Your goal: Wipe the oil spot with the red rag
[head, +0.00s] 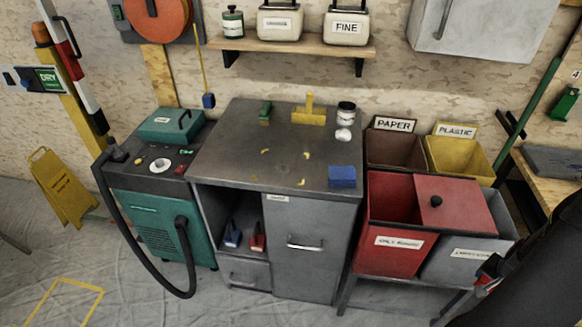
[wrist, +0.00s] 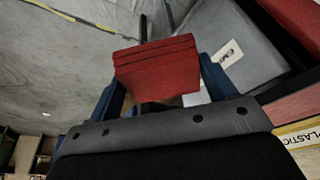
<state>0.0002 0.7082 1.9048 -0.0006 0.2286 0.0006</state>
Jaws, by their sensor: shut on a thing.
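A folded red rag (wrist: 155,66) fills the space between the two blue fingers of my gripper (wrist: 160,80) in the wrist view, which is shut on it. In the head view my dark arm (head: 545,255) is at the lower right, in front of the bins. The gripper end is small there and mostly hidden, well right of the grey workbench top (head: 225,165). Several small yellowish scraps lie on the bench top. I cannot clearly make out an oil spot on its dark surface.
A blue folded cloth (head: 342,177), yellow brush (head: 309,112), green block (head: 265,110), jar (head: 346,112) and white crumpled wad (head: 343,134) are on the bench. A red bin (head: 395,250), paper bin (head: 395,152) and plastic bin (head: 460,158) stand to its right. The bench's middle is mostly clear.

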